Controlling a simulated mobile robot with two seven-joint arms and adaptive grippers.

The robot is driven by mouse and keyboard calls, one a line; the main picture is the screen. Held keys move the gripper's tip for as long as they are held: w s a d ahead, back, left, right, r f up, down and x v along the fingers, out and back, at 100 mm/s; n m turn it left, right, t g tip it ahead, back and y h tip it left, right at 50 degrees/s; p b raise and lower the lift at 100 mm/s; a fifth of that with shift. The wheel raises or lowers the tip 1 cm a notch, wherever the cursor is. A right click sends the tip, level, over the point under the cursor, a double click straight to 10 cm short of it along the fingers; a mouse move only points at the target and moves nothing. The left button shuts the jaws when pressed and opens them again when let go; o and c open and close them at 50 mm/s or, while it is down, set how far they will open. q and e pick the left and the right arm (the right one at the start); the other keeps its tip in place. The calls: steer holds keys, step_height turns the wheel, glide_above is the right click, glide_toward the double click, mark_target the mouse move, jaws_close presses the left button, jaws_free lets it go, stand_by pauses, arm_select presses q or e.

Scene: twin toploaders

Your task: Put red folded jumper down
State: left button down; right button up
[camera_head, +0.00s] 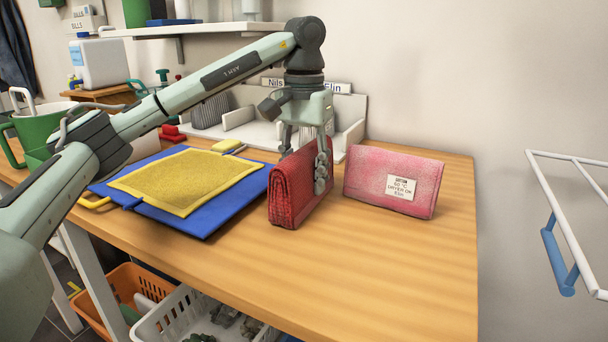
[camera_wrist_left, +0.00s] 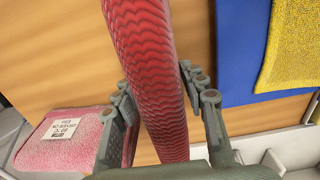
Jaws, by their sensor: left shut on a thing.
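The red folded jumper (camera_head: 290,196), dark red with a wavy knit, is upright on edge at the middle of the wooden table. My left gripper (camera_head: 307,160) comes down from above and is shut on it, one finger on each side. In the left wrist view the jumper (camera_wrist_left: 148,70) runs between the two fingers of the left gripper (camera_wrist_left: 165,95). Its lower edge is at the tabletop or very close above it; I cannot tell if it touches. My right gripper is not in view.
A pink folded piece with a white label (camera_head: 393,181) stands just right of the jumper. A yellow cloth (camera_head: 185,180) lies on a blue board (camera_head: 215,218) to the left. White dividers (camera_head: 245,120) stand behind. The table's front right (camera_head: 400,270) is clear.

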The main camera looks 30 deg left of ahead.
arm_select(q)
steer(key=shift+f, duration=0.1)
steer(key=c, duration=0.9)
jaws_free()
steer(key=shift+o, duration=0.2)
